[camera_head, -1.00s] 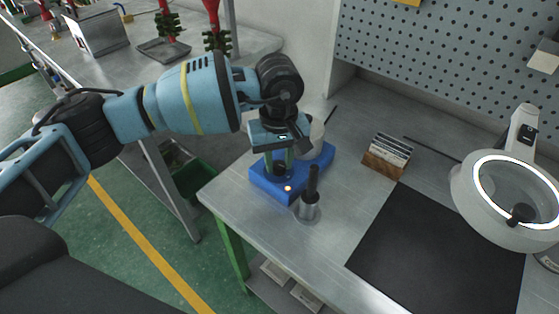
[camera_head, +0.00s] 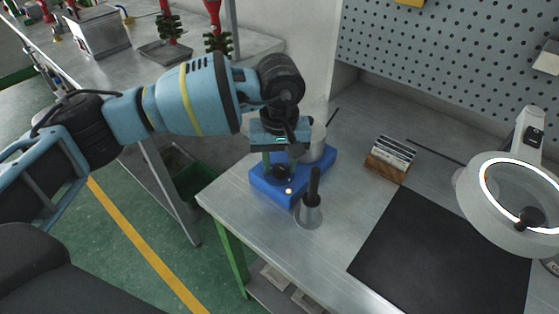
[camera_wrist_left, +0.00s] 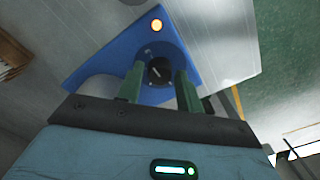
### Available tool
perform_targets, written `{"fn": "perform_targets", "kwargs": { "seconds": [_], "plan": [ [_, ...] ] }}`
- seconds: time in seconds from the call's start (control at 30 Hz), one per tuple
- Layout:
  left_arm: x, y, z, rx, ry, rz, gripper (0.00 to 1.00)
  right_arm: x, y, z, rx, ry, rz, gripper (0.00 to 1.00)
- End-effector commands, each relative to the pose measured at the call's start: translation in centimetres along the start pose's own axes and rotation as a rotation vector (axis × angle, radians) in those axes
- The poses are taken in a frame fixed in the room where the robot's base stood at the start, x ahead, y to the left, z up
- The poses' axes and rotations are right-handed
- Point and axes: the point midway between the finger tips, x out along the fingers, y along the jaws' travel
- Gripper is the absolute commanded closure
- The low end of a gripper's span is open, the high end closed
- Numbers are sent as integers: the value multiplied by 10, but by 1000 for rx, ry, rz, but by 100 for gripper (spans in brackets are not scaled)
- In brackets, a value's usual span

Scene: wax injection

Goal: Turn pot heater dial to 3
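The blue pot heater (camera_head: 270,190) sits near the left corner of the metal table, with a grey pot (camera_head: 317,143) on its rear part. Its small orange light (camera_head: 289,191) glows on the front. The black dial (camera_wrist_left: 159,71), with a pale pointer mark, shows in the left wrist view; I cannot read any numbers. My left gripper (camera_wrist_left: 160,82) points down over the dial. Its green fingers stand apart on either side of the dial, with gaps visible, so it is open. My right gripper is not in view.
A metal holder with a black-handled tool (camera_head: 309,210) stands just right of the heater's front. A wooden block with cards (camera_head: 389,158), a black mat (camera_head: 440,255) and a ring-lit magnifier (camera_head: 470,195) lie farther right. The table's left edge is close.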

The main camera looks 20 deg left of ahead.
Motion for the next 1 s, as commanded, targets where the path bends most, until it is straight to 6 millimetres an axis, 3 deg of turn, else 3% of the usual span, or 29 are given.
{"fn": "perform_targets", "kwargs": {
  "seconds": [0.1,0.43,0.8,1.0],
  "plan": [
    [0,0,0,0,0,0,51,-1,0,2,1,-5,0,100],
    [-4,0,0,-1,1,1,51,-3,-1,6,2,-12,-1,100],
    [-58,1,0,0,3,3,51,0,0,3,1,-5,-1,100],
    [-76,0,0,-1,1,1,51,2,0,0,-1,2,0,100]
  ]
}}
